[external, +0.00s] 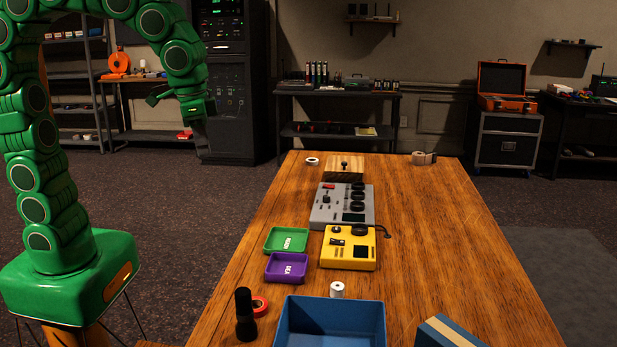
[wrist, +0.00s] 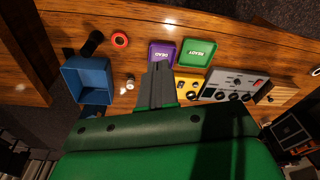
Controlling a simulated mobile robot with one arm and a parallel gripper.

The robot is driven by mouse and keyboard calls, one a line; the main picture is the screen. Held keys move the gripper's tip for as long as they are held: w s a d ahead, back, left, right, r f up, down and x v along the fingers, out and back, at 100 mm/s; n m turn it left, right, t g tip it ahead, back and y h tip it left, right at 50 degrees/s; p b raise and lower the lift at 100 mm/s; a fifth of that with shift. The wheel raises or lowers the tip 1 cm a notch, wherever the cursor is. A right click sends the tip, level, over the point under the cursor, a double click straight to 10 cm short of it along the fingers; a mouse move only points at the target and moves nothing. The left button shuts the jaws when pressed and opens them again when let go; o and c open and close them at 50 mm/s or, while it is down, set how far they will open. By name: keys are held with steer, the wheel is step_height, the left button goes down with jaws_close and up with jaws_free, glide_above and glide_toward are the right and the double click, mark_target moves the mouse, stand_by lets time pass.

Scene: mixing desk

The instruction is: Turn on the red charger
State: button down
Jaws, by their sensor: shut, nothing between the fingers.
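I cannot make out a charger with a red body in either view. A yellow device (external: 347,262) with a dark knob, a small switch, a dark panel and a black cable sits mid-table; it also shows in the wrist view (wrist: 186,86). Behind it is a grey device (external: 327,214) with a red part, several dark knobs and a dark screen; the wrist view shows it too (wrist: 222,79). My gripper (wrist: 160,65) is shut and empty. In the external view my gripper (external: 204,155) hangs left of the table, apart from every device.
A green tray (external: 270,247) and a purple tray (external: 272,277) lie left of the yellow device. A wooden box (external: 335,174) stands behind the grey one. A blue bin (external: 287,335), black flashlight (external: 245,318), red tape roll (external: 262,305) and white roll (external: 337,287) are in front. The table's right side is mostly clear.

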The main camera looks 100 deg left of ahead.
steer(key=w+a+f+n, duration=0.2)
steer(key=w+a+n, duration=0.4)
steer(key=w+a, duration=1.65)
steer(key=a+f+n+g+y, duration=0.1)
steer(key=a+f+n, duration=0.3)
steer(key=a, duration=0.9)
steer(key=w+a+f+n+y, duration=0.1)
steer(key=a+f+n, duration=0.3)
steer(key=a+f, duration=0.4)
steer(key=shift+a+f+g+y, duration=0.2)
steer(key=shift+a+g+y, duration=0.15)
steer(key=shift+a, duration=2.5)
